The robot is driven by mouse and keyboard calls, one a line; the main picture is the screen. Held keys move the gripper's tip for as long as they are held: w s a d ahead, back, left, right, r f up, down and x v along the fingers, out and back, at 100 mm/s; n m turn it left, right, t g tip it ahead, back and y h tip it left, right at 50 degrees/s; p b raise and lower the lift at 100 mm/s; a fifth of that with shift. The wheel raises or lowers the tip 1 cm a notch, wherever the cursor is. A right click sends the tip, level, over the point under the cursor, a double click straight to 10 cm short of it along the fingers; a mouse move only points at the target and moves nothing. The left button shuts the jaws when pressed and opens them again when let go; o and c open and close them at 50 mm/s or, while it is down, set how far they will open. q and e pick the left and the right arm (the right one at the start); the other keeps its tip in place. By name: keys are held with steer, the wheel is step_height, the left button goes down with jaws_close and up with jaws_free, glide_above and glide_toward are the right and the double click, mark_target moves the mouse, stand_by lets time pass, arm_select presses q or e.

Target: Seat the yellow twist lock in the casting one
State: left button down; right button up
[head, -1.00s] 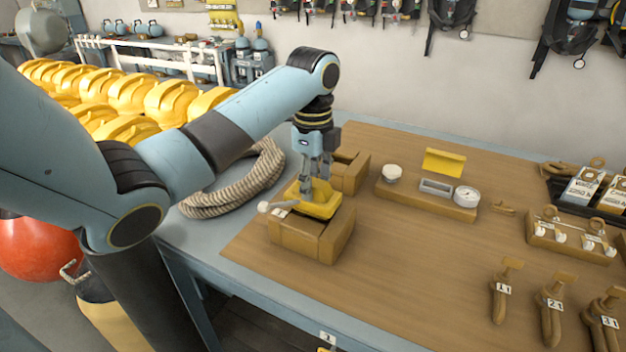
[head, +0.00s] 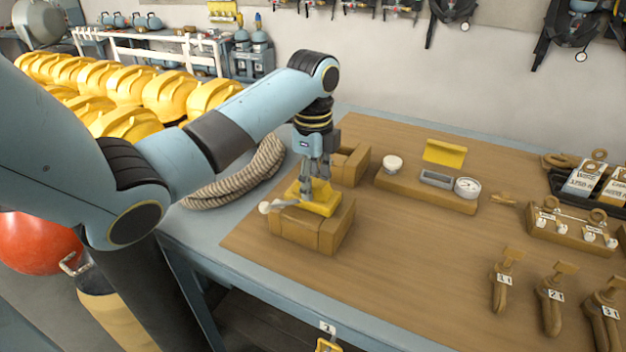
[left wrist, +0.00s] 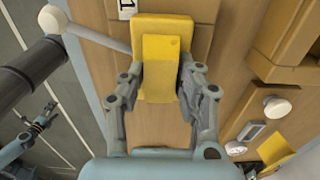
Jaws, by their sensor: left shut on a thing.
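The yellow twist lock (head: 322,206), a flat yellow block with a grey lever ending in a white knob (head: 265,207), is at the top of the brown, box-like casting one (head: 296,232). My left gripper (head: 314,180) comes down from above and is shut on the twist lock. In the left wrist view the twist lock (left wrist: 160,65) sits between both fingers (left wrist: 158,88), its lever pointing to the upper left. A label "1" (left wrist: 127,9) shows by the casting. The seat under the lock is hidden. My right gripper (left wrist: 43,118) appears small at the left wrist view's left edge.
A second brown casting (head: 350,165) stands just behind. A wooden board with a gauge (head: 467,188) and a yellow bracket (head: 444,152) lie right. A coiled rope (head: 235,178) lies at left. The mid-table is clear.

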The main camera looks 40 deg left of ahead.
arm_select(q)
steer(key=c, duration=0.8)
jaws_free()
steer(key=shift+c, duration=0.2)
step_height(320, 180, up, 8)
steer(key=shift+f, duration=0.25)
